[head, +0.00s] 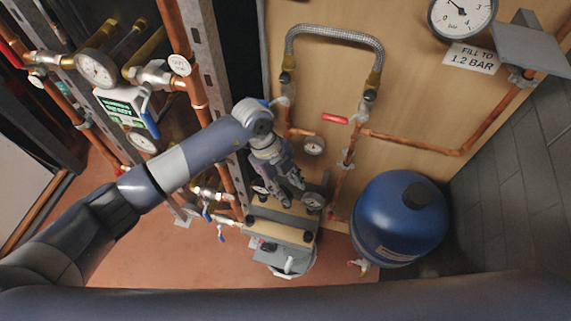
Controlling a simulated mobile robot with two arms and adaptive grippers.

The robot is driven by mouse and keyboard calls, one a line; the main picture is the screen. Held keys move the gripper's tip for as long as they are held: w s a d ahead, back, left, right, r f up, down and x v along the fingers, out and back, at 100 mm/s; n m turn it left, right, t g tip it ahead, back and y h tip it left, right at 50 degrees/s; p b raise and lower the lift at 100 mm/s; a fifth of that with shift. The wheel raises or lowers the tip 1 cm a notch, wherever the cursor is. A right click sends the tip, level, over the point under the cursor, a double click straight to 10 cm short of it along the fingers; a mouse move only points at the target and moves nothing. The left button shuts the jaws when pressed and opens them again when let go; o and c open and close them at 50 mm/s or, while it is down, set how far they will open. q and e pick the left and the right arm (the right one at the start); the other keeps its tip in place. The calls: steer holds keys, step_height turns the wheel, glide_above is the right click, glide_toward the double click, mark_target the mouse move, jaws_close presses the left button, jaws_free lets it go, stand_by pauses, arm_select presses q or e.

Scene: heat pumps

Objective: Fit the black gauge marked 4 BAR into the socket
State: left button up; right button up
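My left gripper (291,191) points down over a grey case or cart, its two fingers apart with nothing visible between them. Small round gauges sit just beside it: one (313,201) to the right of the fingertips and one (260,190) to the left, partly hidden. Another small gauge (314,146) is by the copper pipework on the wooden panel. Their markings are too small to read, so I cannot tell which is the 4 BAR gauge. I cannot make out the empty socket. My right gripper is out of view.
A blue tank (400,219) stands right of the grey case (284,234). A braided hose (335,33) and copper pipes cross the wooden panel. A large gauge (462,14) hangs above a "FILL TO 1.2 BAR" sign (470,58). Valves and gauges (97,70) crowd the left.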

mark_target(281, 188)
arm_select(q)
steer(key=shift+t+y, duration=0.6)
steer(key=shift+y, duration=0.2)
steer(key=w, duration=0.1)
steer(key=w+a+r, duration=0.1)
steer(key=w+a, duration=0.1)
steer(key=shift+w+a+r, duration=0.1)
steer(key=shift+a+r, duration=0.1)
steer(key=shift+r, duration=0.15)
steer(key=shift+w+a, duration=0.15)
steer(key=shift+a, duration=0.05)
steer(key=shift+f, duration=0.1)
steer(key=shift+f+b, duration=0.3)
steer(key=shift+b, duration=0.2)
steer(key=f+b, duration=0.2)
steer(key=d+f+b, duration=0.1)
steer(key=f+b, duration=0.1)
steer(key=f, duration=0.1)
steer(key=f+b, duration=0.2)
steer(key=f, duration=0.1)
steer(key=shift+d, duration=0.15)
steer(key=shift+d+f+b, duration=0.1)
steer(key=shift+f+b, duration=0.3)
steer(key=shift+f, duration=0.1)
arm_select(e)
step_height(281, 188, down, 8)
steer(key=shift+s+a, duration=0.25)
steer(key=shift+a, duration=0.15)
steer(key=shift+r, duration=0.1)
